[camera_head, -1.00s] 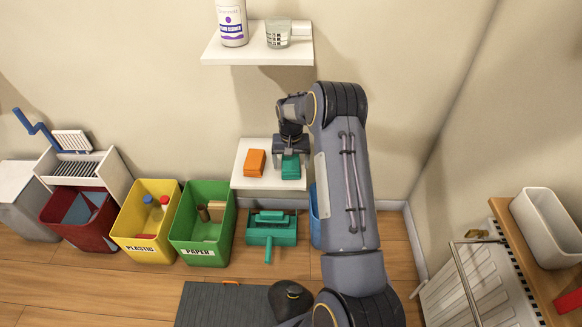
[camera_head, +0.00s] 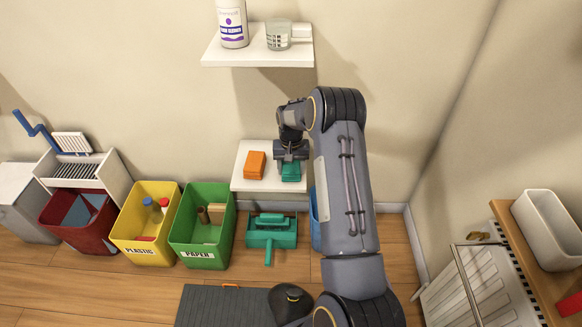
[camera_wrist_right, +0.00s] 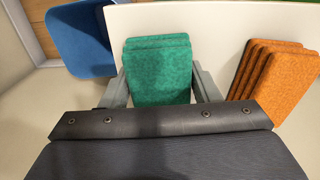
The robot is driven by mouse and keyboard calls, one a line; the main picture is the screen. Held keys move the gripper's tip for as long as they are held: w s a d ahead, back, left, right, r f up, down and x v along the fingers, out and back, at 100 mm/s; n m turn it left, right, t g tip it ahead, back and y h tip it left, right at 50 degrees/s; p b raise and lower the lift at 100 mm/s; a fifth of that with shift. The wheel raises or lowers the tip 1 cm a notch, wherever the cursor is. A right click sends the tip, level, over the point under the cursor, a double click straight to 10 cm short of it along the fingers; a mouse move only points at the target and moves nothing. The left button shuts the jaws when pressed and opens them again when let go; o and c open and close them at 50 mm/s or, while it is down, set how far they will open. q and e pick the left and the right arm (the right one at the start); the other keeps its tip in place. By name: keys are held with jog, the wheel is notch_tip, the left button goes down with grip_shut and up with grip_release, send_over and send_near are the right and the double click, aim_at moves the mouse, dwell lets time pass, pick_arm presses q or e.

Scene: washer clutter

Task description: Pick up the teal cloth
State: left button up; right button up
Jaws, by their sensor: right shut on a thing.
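The teal cloth (camera_head: 291,172) is a folded stack at the right end of the low white shelf (camera_head: 240,181). In the right wrist view the teal cloth (camera_wrist_right: 158,68) sits between the two fingers of my right gripper (camera_wrist_right: 160,88). My right gripper (camera_head: 291,163) points down over it and is shut on it, one finger on each side. The cloth looks to be at shelf level; I cannot tell whether it touches the shelf. My left gripper is not in view.
A folded orange cloth (camera_head: 255,165) lies just left of the teal one on the shelf. An upper shelf (camera_head: 258,55) holds a bottle (camera_head: 233,24) and a glass (camera_head: 278,36). Bins, including a green one (camera_head: 203,240), and a teal dustpan (camera_head: 271,230) stand below. A blue bin (camera_wrist_right: 80,38) is beside the shelf.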

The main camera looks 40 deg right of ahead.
aim_at(291, 166)
jog(key=shift+s+a+r+p, duration=0.15)
jog(key=shift+r+p, duration=0.2)
jog(key=shift+r, duration=0.4)
notch_tip(291, 166, up, 6)
jog(key=shift+r+p, duration=0.15)
jog(key=shift+p, duration=0.85)
jog(key=s+a+p, duration=0.1)
jog(key=s+a, duration=1.1)
jog(key=s, duration=0.3)
jog(key=shift+a+f+p, duration=0.3)
jog(key=shift+f+p, duration=0.1)
jog(key=shift+f, duration=0.05)
